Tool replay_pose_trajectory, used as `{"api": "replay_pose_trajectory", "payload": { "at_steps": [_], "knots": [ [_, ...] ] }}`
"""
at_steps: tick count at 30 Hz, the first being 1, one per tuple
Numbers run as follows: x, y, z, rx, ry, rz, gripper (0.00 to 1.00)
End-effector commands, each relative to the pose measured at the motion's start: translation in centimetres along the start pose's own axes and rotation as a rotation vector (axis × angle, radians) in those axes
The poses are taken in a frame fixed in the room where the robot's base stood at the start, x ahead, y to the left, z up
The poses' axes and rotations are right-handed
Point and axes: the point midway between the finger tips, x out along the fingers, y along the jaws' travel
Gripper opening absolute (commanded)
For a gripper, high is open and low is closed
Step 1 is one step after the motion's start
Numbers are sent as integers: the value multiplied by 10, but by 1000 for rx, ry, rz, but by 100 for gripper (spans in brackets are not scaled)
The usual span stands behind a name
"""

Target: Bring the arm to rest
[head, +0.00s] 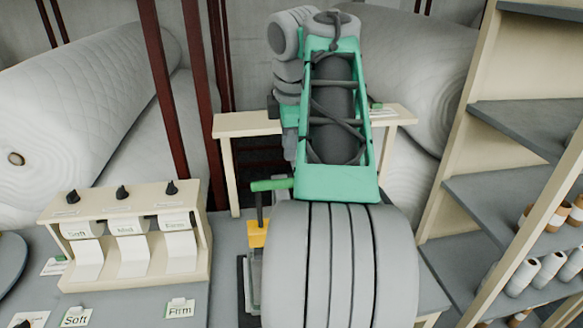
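My arm (335,130) rises through the middle of the head view, its green and grey links folded upward with dark cables along them.
A cream stand (135,235) with three black knobs and hanging strips marked Soft, Mid and Firm is on the grey table at left. Soft (76,317) and Firm (180,309) cards lie before it. A green-handled device (270,186) is close to my arm. Shelves (515,195) hold spools; large rolls (75,110) stand behind.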

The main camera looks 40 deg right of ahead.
Motion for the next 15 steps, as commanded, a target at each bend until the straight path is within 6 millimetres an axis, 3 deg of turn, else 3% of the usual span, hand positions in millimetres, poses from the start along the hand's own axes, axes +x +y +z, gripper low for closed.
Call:
{"api": "replay_pose_trajectory", "payload": {
  "at_steps": [2,13,15],
  "knots": [
    [-12,4,0,0,0,0,24],
    [-9,3,0,1,1,0,24],
    [-6,0,-9,17,11,0,24]
  ]
}}
